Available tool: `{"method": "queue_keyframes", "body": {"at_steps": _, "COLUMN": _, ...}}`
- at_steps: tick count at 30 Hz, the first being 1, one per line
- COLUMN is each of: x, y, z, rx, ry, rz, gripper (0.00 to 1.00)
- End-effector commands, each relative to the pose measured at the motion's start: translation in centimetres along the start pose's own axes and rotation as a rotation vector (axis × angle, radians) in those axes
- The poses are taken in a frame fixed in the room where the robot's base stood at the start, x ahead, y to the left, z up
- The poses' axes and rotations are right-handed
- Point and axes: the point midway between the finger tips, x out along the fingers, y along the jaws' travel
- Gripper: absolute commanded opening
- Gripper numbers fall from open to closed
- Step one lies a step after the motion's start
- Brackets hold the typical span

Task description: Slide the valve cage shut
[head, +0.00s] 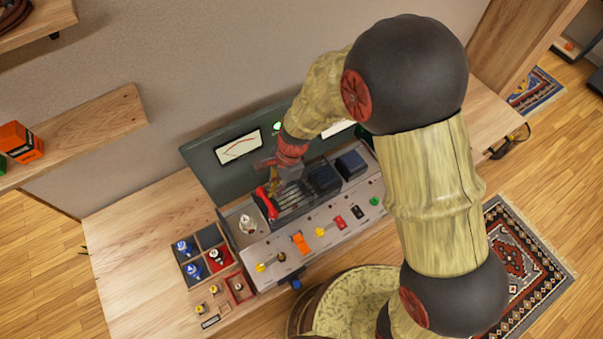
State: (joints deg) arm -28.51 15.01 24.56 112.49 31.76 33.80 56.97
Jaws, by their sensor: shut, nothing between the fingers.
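The valve cage (294,199) is a dark barred frame on top of the grey amplifier (333,219). A red bar (266,203), which looks like its handle, runs along the cage's left end. A pale valve (247,224) stands on the amplifier's left part, left of the red bar and not under the bars. My gripper (273,183) is shut and empty, pointing down at the back of the cage close to the red bar. I cannot tell whether it touches the bar. My arm hides part of the amplifier's back panel.
A compartment tray (208,237) with blue and red valves sits left of the amplifier on the wooden bench (130,240). Two dark blocks (351,164) stand right of the cage. Coloured switches line the amplifier's front. A wall shelf (85,125) is at left.

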Motion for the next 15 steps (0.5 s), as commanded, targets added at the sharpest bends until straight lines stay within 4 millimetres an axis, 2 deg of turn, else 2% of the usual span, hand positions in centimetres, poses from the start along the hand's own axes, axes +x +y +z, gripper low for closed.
{"method": "queue_keyframes", "body": {"at_steps": 1, "x": 0.3, "y": 0.1, "z": 1.8, "rx": -0.008, "ry": 0.000, "rz": 0.004, "gripper": 0.00}}
{"method": "queue_keyframes", "body": {"at_steps": 6, "x": 1.7, "y": 0.1, "z": 6.0, "rx": -0.006, "ry": 0.000, "rz": 0.003, "gripper": 0.00}}
{"method": "queue_keyframes", "body": {"at_steps": 12, "x": 2.8, "y": 0.0, "z": 9.2, "rx": -0.002, "ry": 0.000, "rz": 0.002, "gripper": 0.00}}
{"method": "queue_keyframes", "body": {"at_steps": 15, "x": 3.1, "y": 0.0, "z": 10.1, "rx": -0.001, "ry": 0.000, "rz": 0.001, "gripper": 0.00}}
